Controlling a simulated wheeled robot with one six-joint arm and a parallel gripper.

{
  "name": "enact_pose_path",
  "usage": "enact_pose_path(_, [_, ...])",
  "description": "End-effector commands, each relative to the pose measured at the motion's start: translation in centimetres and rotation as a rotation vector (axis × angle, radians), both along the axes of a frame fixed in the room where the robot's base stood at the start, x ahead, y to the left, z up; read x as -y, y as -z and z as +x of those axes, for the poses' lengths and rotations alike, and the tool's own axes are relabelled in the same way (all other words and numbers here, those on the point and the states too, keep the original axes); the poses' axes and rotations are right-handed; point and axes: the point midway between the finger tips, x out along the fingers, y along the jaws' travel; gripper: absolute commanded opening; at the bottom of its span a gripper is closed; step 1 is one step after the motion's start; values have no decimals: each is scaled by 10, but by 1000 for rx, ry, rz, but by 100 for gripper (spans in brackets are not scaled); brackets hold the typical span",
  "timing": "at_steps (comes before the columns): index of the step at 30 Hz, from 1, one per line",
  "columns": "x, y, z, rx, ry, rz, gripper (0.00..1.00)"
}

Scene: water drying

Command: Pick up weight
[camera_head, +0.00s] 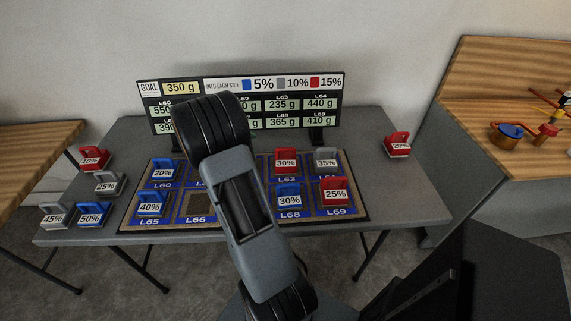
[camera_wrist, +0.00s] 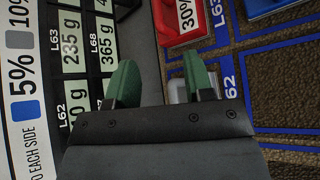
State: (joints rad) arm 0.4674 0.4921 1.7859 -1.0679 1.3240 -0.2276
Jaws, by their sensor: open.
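My gripper (camera_wrist: 157,82) shows in the wrist view with two green fingertips apart. A pale grey piece (camera_wrist: 178,89), partly hidden, shows beside the right fingertip near the L62 label; I cannot tell if it is a weight. A red 30% weight (camera_wrist: 182,20) lies beyond the fingers, with a blue weight (camera_wrist: 268,6) at the top edge. In the head view my arm hides the gripper and the board's middle. The board (camera_head: 361,211) holds blue 20% (camera_head: 163,171), blue 40% (camera_head: 151,206), red 30% (camera_head: 286,162), grey 35% (camera_head: 326,161), blue 30% (camera_head: 289,199) and red 25% (camera_head: 334,191) weights.
A sign (camera_head: 330,99) reading goal 350 g stands behind the board. Red 10% (camera_head: 95,158), grey 25% (camera_head: 109,183), grey 45% (camera_head: 55,214) and blue 50% (camera_head: 91,214) weights sit left on the table (camera_head: 370,130). Red 20% (camera_head: 398,146) is right. Slot L66 (camera_head: 198,204) looks empty.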

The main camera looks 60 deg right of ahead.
Motion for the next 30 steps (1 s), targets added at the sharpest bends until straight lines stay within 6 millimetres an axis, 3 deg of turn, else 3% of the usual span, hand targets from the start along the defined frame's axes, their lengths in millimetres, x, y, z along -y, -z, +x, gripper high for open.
enact_pose_path(12, [52, 36, -34, -18, 0, -8, 48])
enact_pose_path(22, [68, 46, -45, -18, 0, -8, 48])
enact_pose_path(30, [92, 62, -64, -17, 0, -6, 48])
